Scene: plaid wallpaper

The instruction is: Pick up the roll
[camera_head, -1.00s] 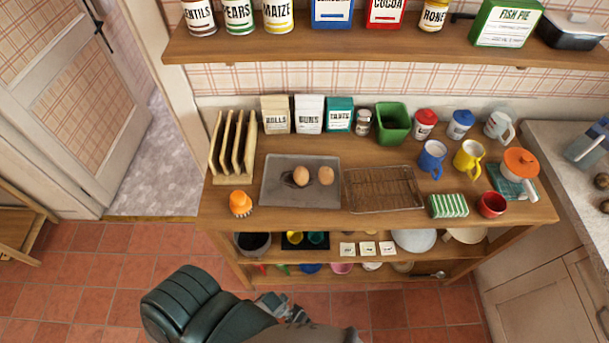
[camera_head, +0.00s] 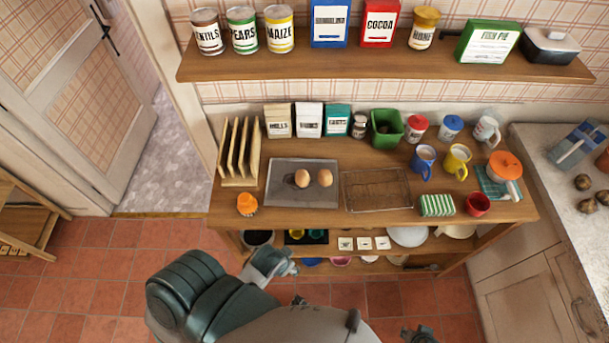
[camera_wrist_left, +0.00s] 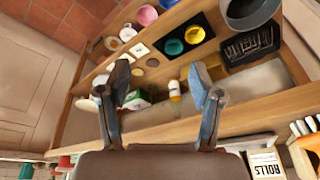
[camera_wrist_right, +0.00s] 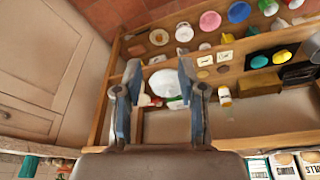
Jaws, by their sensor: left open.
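Two round brown rolls sit on the grey baking tray (camera_head: 275,190) on the top of the wooden unit. One roll (camera_head: 302,178) is near the tray's middle, the other roll (camera_head: 324,178) just right of it. My left gripper (camera_head: 280,265) is in front of the unit, below the worktop edge and apart from the rolls. In the left wrist view its fingers (camera_wrist_left: 160,85) are spread and nothing is between them. My right gripper (camera_head: 420,336) is only partly in view at the bottom edge. In the right wrist view its fingers (camera_wrist_right: 160,80) stand apart and empty.
A wire rack (camera_head: 378,190) lies right of the tray. An orange object (camera_head: 247,203) stands at the front left, near a wooden rack (camera_head: 238,152). Boxes, a green pot (camera_head: 386,128) and mugs line the back and right. Lower shelves hold bowls and cards.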

